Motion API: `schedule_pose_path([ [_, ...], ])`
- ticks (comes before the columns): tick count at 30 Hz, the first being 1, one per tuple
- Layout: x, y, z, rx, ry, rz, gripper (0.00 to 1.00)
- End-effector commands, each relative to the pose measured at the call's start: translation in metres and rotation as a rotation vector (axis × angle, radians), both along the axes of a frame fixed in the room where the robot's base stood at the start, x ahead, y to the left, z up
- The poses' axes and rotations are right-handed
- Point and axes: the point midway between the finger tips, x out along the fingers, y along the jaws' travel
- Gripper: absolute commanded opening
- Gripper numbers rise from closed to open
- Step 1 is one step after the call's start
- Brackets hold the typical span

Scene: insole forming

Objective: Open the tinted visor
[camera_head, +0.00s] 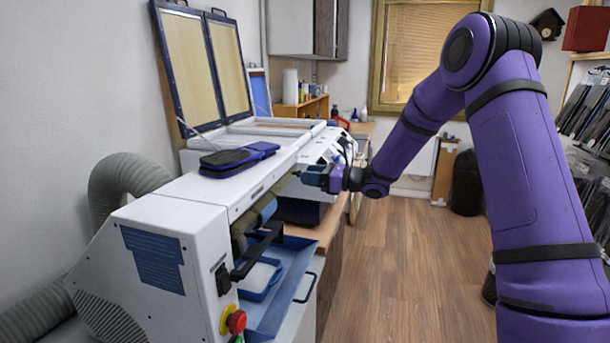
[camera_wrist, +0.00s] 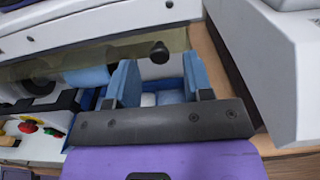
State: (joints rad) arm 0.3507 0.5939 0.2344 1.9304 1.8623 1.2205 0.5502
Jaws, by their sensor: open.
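The tinted visor (camera_head: 287,187) is a narrow olive, see-through strip along the front of the white machine, and appears lowered over its opening. In the wrist view the visor (camera_wrist: 115,55) crosses below the white housing, with a dark round knob (camera_wrist: 158,52) near its right end. My gripper (camera_head: 313,177) is at the far end of the visor in the head view. In the wrist view my gripper (camera_wrist: 160,84) is open, with blue fingers apart and nothing between them. The knob shows between and just past the fingertips; whether they touch it is unclear.
Blue-black insoles (camera_head: 238,158) lie on top. A framed double lid (camera_head: 205,65) stands raised behind. The wooden floor (camera_head: 400,270) is clear.

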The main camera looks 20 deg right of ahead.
Motion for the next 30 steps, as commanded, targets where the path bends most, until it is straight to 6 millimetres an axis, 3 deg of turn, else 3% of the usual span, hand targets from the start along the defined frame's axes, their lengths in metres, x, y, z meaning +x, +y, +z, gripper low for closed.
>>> schedule_pose_path([
  [6,0.01,0.015,0.0,0.0,-0.001,0.001,0.47],
  [15,0.011,0.016,0.0,-0.001,-0.001,0.0,0.47],
  [16,0.011,0.016,0.0,-0.001,-0.001,0.0,0.45],
  [22,0.011,0.016,0.0,-0.001,-0.001,0.0,0.0],
  [30,0.011,0.016,0.001,-0.016,0.01,-0.001,0.0],
])
